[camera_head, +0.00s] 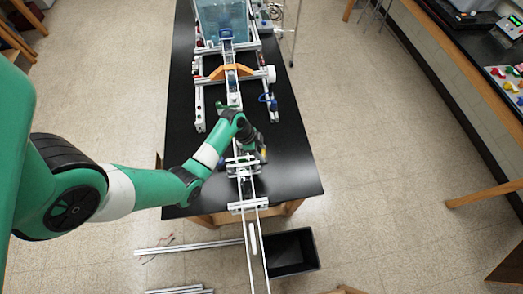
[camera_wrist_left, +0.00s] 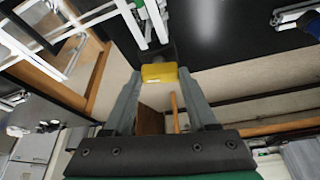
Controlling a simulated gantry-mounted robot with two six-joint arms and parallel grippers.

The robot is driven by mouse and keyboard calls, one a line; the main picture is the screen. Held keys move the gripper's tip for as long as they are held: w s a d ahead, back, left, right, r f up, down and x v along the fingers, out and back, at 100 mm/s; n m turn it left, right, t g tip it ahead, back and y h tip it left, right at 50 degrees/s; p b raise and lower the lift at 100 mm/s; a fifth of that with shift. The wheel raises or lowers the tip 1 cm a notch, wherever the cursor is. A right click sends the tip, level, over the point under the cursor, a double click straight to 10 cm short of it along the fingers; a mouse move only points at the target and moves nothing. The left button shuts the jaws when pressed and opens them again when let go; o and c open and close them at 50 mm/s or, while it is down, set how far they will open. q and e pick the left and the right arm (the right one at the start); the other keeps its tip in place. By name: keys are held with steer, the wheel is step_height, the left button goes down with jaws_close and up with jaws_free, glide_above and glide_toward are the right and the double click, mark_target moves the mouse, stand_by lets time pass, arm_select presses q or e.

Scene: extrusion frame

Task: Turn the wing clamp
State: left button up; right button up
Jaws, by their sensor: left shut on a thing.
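The wing clamp shows as a yellow block (camera_wrist_left: 159,73) between my left fingertips in the left wrist view. My left gripper (camera_wrist_left: 160,80) is shut on it, with one grey finger on each side. In the head view my green left arm comes in from the left, and the left gripper (camera_head: 258,151) is at the right side of the aluminium extrusion frame (camera_head: 233,95), above the black table. The clamp is mostly hidden there by the wrist, so its turn angle cannot be told. My right gripper is not in view.
The long black table (camera_head: 287,160) carries the frame, with an orange arch (camera_head: 229,71) and a blue clear tank (camera_head: 222,18) farther back. White rails extend past the front edge, beside a black bin (camera_head: 292,252).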

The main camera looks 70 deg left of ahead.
arm_select(q)
steer(key=m, duration=0.2)
steer(key=m+g+h, duration=0.1)
steer(key=m, duration=0.2)
steer(key=shift+w+a+h, duration=0.15)
steer(key=shift+h, duration=0.15)
steer(key=shift+m+g+h, duration=0.3)
steer(key=shift+m+g, duration=0.3)
steer(key=shift+m, duration=1.2)
steer(key=o, duration=1.4)
steer(key=shift+c, duration=0.2)
